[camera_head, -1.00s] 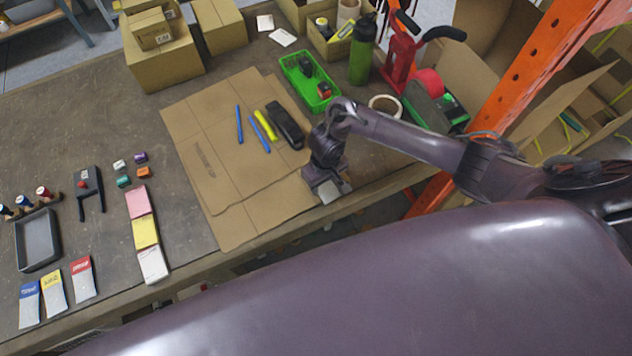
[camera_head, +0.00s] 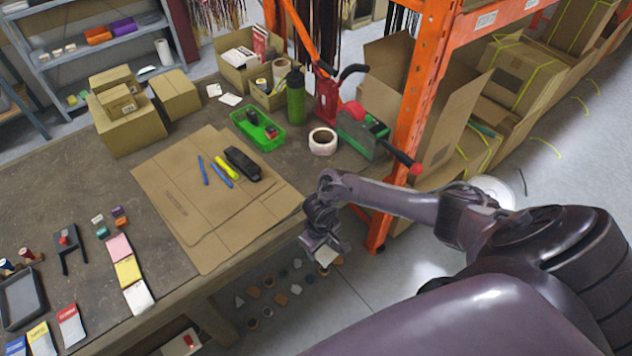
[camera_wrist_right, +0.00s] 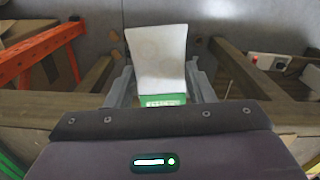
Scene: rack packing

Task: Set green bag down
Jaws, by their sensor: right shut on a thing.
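My right gripper (camera_head: 322,250) is shut on a small bag, white with a green band at one end. The bag (camera_wrist_right: 158,60) stands out between the two fingers in the right wrist view. In the head view the bag (camera_head: 327,257) shows only as a pale patch below the gripper, with its green part hidden. The gripper holds it in the air off the front edge of the workbench (camera_head: 85,180), above the floor. My left gripper is not in view.
Flat cardboard (camera_head: 245,215) covers the bench near the gripper, with pens and a black tool on it. An orange rack post (camera_head: 410,130) stands behind my right arm. Blue, yellow and red packets (camera_head: 72,325) lie at the lower left.

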